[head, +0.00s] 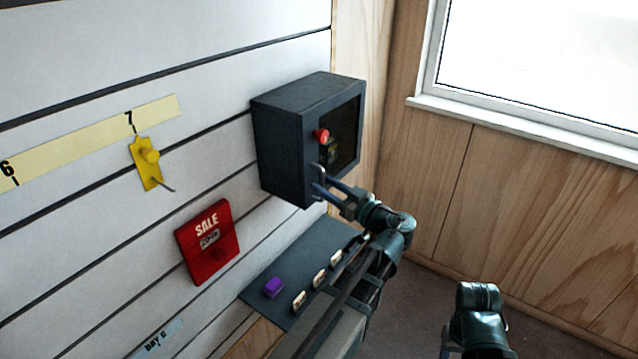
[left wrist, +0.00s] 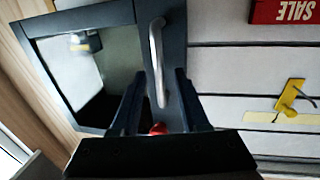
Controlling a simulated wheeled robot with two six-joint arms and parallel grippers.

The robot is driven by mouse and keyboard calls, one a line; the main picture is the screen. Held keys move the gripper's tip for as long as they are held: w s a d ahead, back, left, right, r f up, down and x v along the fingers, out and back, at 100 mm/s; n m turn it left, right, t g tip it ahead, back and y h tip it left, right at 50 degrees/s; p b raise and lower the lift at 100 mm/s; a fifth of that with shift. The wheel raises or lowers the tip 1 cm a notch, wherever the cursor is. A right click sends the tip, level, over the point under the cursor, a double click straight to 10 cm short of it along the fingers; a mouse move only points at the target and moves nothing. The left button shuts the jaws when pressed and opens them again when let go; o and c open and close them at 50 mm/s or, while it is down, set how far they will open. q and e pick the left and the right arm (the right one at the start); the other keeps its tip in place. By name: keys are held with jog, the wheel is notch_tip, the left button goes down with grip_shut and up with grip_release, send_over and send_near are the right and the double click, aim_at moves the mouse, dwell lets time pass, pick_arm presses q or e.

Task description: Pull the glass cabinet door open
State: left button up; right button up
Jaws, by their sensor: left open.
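The cabinet (head: 283,150) is a dark grey box on the slatted wall. Its glass door (head: 346,128) faces right and looks closed. In the left wrist view the glass (left wrist: 85,75) sits in a dark frame. A pale bar handle (left wrist: 155,50) runs along the frame beside it. My left gripper (head: 328,180) is at the lower near edge of the door. In the left wrist view its open fingers (left wrist: 158,78) stand either side of the handle's line, with no visible grip on it. My right gripper is not visible; only a dark part of my other arm shows at the bottom.
A red knob (head: 321,135) is on the cabinet front, above my gripper. A red SALE sign (head: 207,243) and a yellow hook (head: 147,163) are on the wall to the left. Below is a dark shelf (head: 300,262) with a purple block (head: 274,287) and several small pale pieces.

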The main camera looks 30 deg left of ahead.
pick_arm(q)
jog(key=shift+d, duration=0.1)
jog(key=shift+c, duration=0.3)
grip_shut()
dwell(0.9)
